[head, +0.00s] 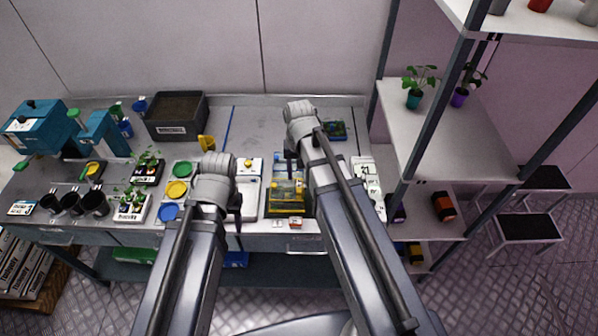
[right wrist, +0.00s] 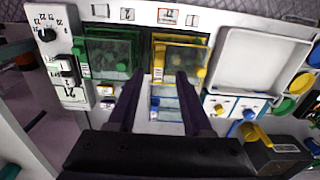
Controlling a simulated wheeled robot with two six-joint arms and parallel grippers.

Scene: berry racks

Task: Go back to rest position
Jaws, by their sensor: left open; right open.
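My left gripper (head: 238,212) hangs over the front part of the bench, beside a white tray (head: 250,196). Only its dark fingers show past the grey wrist, and it holds nothing that I can see. My right gripper (head: 291,156) is further back over the bench, largely hidden behind its own wrist. In the right wrist view its two dark fingers (right wrist: 160,100) are spread apart with nothing between them. Beyond the fingers stand a yellow-lidded clear box (right wrist: 180,58) and a green clear box (right wrist: 108,55).
Coloured round lids (head: 177,189) and potted seedlings (head: 132,206) stand left of my left gripper. A dark soil bin (head: 176,116) is at the back. A shelf rack (head: 446,140) with potted plants rises close on the right.

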